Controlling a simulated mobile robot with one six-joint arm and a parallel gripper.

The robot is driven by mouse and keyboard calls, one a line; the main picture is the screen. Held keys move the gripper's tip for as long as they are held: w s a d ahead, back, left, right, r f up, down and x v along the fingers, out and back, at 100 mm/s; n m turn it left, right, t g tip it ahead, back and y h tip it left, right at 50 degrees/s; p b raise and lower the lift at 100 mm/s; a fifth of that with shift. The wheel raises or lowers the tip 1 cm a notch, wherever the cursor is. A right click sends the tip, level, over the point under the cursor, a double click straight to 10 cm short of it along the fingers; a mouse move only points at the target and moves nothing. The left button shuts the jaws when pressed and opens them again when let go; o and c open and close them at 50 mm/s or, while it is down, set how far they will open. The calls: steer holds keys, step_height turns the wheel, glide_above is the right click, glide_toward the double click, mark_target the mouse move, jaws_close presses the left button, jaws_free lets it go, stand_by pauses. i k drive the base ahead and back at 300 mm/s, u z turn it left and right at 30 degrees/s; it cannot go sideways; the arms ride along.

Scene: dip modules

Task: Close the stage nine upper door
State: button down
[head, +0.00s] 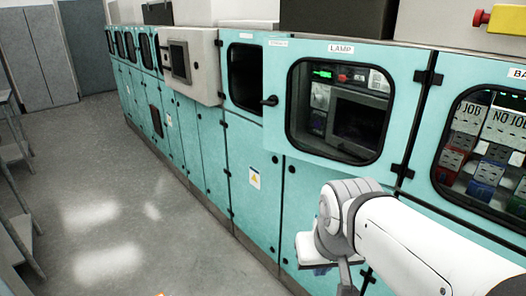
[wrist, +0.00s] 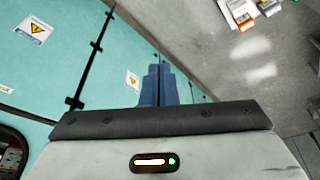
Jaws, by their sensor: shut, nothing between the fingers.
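A teal upper door (head: 277,140) with a dark window and a plate reading LAMP is in the middle of the head view. Its left edge, with a black handle (head: 270,100), stands out from the cabinet front, so it looks ajar. Its hinges are on the right. I cannot read a stage number on it. My gripper (wrist: 157,85) shows in the wrist view with its blue fingers together and nothing between them. In the head view my arm is low at the right, below and in front of this door, apart from its handle; the fingertips are not clear there.
A windowed door (head: 482,145) at the right shows panels inside. Lower teal doors (head: 252,192) line the row. A grey box with a screen (head: 190,62) juts out farther left. The grey floor (head: 130,210) is open, with shelving at the far left.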

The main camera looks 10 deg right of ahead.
mark_target(338, 111)
steer(key=z, duration=0.3)
steer(key=k, duration=0.25)
steer(key=u, duration=0.7)
steer(key=i, duration=1.1)
steer(key=z, duration=0.45)
